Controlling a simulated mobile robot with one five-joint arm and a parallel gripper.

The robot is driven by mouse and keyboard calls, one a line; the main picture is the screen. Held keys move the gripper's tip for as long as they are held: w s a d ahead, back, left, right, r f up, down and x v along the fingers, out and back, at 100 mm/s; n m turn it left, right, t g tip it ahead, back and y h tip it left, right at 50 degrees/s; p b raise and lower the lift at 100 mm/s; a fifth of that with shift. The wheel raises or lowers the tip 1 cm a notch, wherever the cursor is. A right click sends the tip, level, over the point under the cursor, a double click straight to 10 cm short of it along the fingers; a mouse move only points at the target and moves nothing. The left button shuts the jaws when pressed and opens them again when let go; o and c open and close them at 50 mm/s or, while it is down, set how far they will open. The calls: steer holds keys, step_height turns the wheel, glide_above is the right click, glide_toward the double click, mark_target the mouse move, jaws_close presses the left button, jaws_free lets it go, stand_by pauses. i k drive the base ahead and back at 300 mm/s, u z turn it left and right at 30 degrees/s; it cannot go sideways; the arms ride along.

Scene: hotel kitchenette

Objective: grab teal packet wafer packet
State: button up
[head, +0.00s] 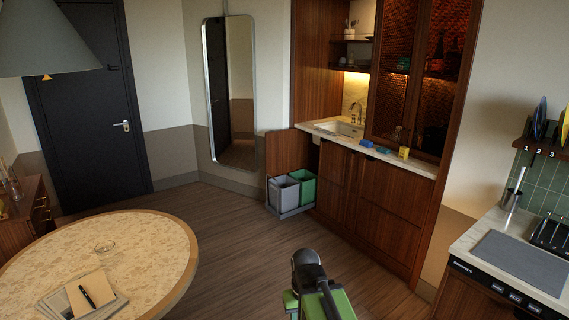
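A small teal-blue flat item (383,150) lies on the sink counter (420,165), near its front edge; it may be the teal wafer packet, but it is too small to tell. A darker blue item (367,143) lies just left of it, and a small yellow item (404,153) stands to its right. My green and black arm shows at the bottom centre, well short of the counter, with floor between. My gripper's fingers cannot be made out.
A pull-out with a grey bin (284,194) and a green bin (303,187) stands open below the sink (339,129). A round table (150,242) is at left, another counter (482,237) at right. The floor (245,240) between is clear.

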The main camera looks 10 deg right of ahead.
mark_target(382, 149)
steer(key=z, duration=0.7)
steer(key=i, duration=4.15)
steer(key=u, duration=0.65)
steer(key=i, duration=0.6)
steer(key=u, duration=0.3)
